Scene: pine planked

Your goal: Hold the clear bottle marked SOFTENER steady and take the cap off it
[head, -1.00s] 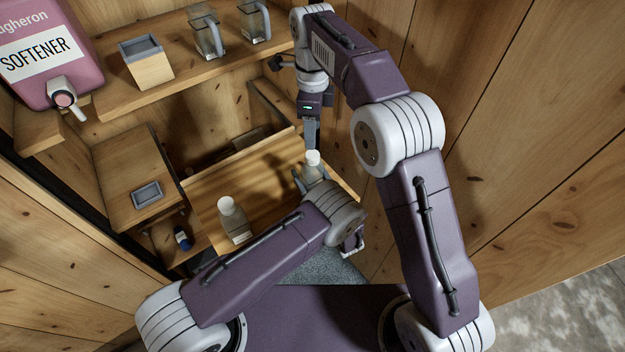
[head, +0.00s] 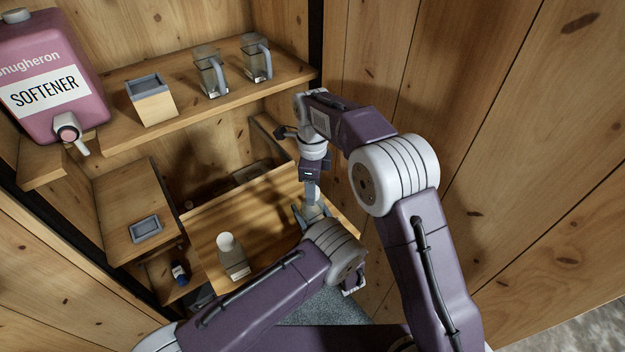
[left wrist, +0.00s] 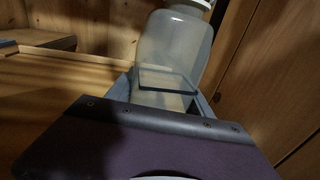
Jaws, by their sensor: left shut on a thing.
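A clear bottle with a white cap (left wrist: 188,4) is held by my left gripper (head: 313,213), whose jaws are shut on its body. The clear bottle (left wrist: 172,48) fills the upper middle of the left wrist view, nearly upright, with pale contents; no label is readable on it. In the head view it is mostly hidden by my grippers. My right gripper (head: 313,192) points straight down from above at its cap. The fingers overlap the cap there, and I cannot tell whether they grip it.
A second clear bottle with a white cap (head: 232,256) stands on the wooden table (head: 205,225) to the left. A pink SOFTENER dispenser (head: 45,85), a wooden box (head: 152,102) and two glass jugs (head: 212,75) are on the shelf above. A wooden wall is close on the right.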

